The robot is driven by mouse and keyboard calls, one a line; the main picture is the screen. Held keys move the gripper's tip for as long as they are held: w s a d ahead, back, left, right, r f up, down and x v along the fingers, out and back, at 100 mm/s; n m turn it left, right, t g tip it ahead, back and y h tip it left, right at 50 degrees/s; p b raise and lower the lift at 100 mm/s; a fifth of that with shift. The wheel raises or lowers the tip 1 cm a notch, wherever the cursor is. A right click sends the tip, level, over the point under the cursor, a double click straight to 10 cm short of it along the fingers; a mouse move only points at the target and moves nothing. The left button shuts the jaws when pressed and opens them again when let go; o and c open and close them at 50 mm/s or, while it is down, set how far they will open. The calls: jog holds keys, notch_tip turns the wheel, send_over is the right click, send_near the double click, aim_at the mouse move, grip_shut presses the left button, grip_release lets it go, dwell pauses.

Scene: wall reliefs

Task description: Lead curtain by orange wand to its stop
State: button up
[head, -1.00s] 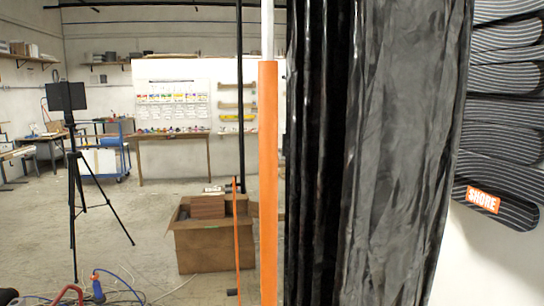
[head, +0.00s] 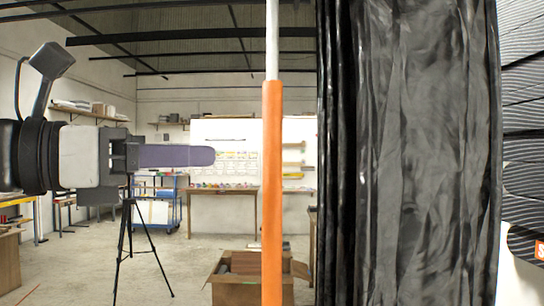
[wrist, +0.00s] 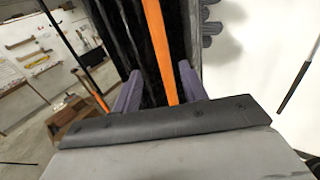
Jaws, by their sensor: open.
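The orange wand (head: 272,190) hangs upright from a pale rod in the head view, just left of the gathered black curtain (head: 420,150). My gripper (head: 208,156) reaches in from the left, its purple fingers pointing right at the wand. In the head view a gap shows between the fingertips and the wand. In the wrist view my gripper (wrist: 160,72) is open, with its two purple fingers apart. There the wand (wrist: 158,45) appears between the fingers, with the black curtain (wrist: 132,35) behind it. The wand's lower end is out of frame.
A wall relief of dark striped shapes (head: 530,130) stands right of the curtain. Behind are a cardboard box (head: 235,290), a black tripod (head: 125,235) and a workbench (head: 220,190). A thin orange bar (wrist: 92,90) shows left in the wrist view. Open floor lies between.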

aim_at(264, 155)
jog(key=p+x, duration=0.2)
jog(key=x, duration=0.9)
jog(key=shift+w+d+p, duration=0.2)
jog(key=shift+d+p, duration=0.1)
jog(key=shift+d, duration=0.05)
grip_shut()
